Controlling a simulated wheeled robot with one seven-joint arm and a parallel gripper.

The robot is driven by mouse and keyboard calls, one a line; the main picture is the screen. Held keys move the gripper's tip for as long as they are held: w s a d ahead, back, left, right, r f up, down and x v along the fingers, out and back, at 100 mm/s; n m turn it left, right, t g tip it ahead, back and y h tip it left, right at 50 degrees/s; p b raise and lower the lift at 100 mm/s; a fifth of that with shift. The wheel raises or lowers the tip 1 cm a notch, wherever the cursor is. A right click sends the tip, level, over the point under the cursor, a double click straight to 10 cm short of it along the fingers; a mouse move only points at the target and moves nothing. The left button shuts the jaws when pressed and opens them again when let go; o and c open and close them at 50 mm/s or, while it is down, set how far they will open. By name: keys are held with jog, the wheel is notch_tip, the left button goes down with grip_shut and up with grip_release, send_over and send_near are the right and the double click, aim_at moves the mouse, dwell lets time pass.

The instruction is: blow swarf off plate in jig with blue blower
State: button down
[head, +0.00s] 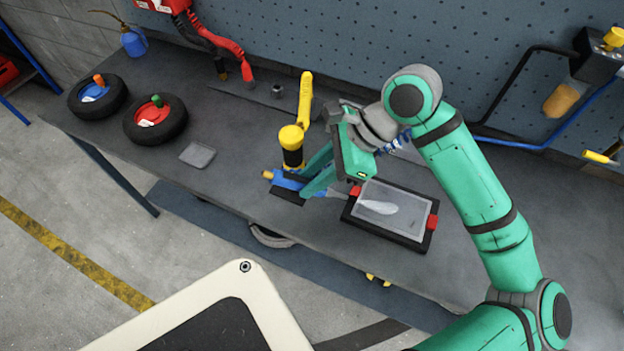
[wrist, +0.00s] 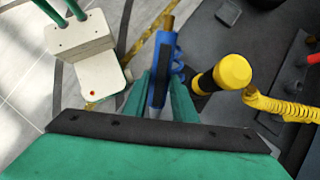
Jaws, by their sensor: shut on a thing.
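My gripper (head: 306,184) is shut on the blue blower (head: 288,180), holding it above the bench near its front edge. In the wrist view the blue blower (wrist: 163,70) stands between the two green fingers, its brass end pointing away. In the head view its nozzle points right, towards the jig (head: 400,239), and a pale streak shows over the plate at its tip. The grey plate (head: 395,199) lies in the black jig, between red blocks at its left and right ends. I cannot make out separate swarf on the plate.
A yellow-topped black cylinder (head: 292,146) with a yellow coiled hose (head: 305,100) stands close behind the blower. Two small wheels (head: 155,120) and a loose grey plate (head: 197,155) lie to the left on the bench (head: 235,190). A pegboard wall rises behind.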

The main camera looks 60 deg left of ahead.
jog(key=shift+w+a, duration=0.15)
jog(key=shift+a, duration=0.15)
dwell(1.4)
dwell(0.4)
jog(key=c, duration=2.4)
grip_release()
grip_shut()
jog(key=shift+r, duration=3)
